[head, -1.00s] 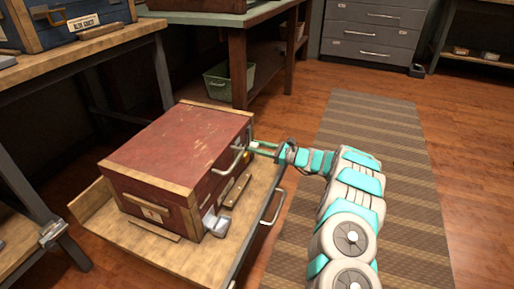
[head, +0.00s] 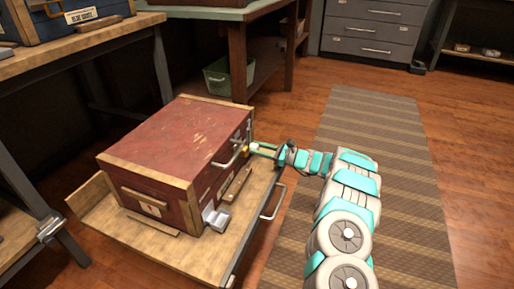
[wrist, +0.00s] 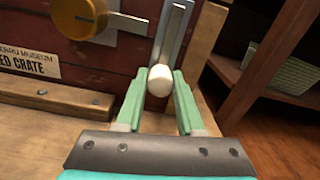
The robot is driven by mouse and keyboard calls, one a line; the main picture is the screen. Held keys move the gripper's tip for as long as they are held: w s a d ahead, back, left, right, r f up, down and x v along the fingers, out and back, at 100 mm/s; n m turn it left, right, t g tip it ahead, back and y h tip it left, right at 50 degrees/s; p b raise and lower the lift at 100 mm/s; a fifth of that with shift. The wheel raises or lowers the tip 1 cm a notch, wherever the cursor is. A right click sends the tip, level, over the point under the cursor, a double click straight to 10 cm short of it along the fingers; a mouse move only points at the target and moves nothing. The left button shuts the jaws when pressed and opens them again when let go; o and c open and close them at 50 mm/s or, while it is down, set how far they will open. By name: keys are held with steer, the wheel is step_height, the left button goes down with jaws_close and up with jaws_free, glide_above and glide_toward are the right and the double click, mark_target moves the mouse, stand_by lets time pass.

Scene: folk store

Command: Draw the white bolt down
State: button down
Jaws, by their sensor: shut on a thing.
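The white bolt (wrist: 159,81) has a rounded pale knob at the lower end of a grey metal upright track (wrist: 174,38) on the red crate's front. My gripper (wrist: 159,84) is shut on the knob, with one green finger on each side of it. In the head view my gripper (head: 254,148) reaches the right-hand face of the red crate (head: 178,138), near its far end.
A yellow round knob (wrist: 86,15) with a grey bar sits left of the track. The crate stands on a wooden tray (head: 90,200) with a metal handle (head: 274,203). A workbench (head: 70,57) stands at left. The striped mat (head: 400,170) is clear to the right.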

steer(key=c, duration=0.9)
jaws_free()
steer(key=shift+f, duration=0.4)
steer(key=shift+c, duration=0.2)
steer(key=o, duration=0.4)
steer(key=shift+r, duration=0.15)
steer(key=shift+d, duration=0.1)
steer(key=v, duration=0.7)
steer(key=shift+s+d, duration=0.2)
steer(key=shift+d, duration=0.15)
